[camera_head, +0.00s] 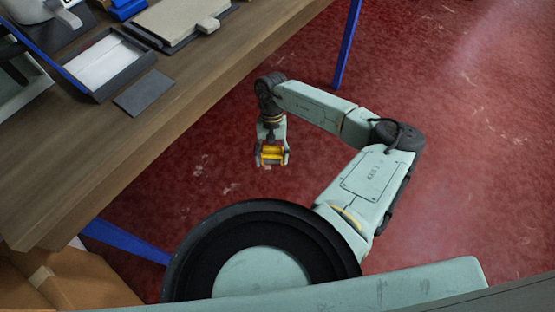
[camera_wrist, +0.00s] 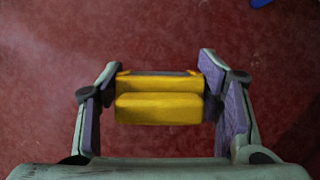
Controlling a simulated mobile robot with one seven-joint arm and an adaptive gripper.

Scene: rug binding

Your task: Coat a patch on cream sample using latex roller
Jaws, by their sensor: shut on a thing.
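My gripper (camera_head: 271,157) hangs over the red floor, off the table's edge. It is shut on a yellow block-like thing (camera_wrist: 158,107), which spans between its two fingers in the wrist view. This looks like the handle of the latex roller, but the roller's working end is not clear. A flat cream piece (camera_head: 165,20), likely the cream sample, lies on a dark board at the top of the head view. A small beige block sits at its right end. My gripper is well apart from it.
On the wooden table (camera_head: 95,165) stand a dark tray (camera_head: 112,88) with a white inside and a flat dark grey pad (camera_head: 143,92). Blue items lie at the back. A blue table leg (camera_head: 346,45) and a cardboard box (camera_head: 75,279) are near. The floor is open at right.

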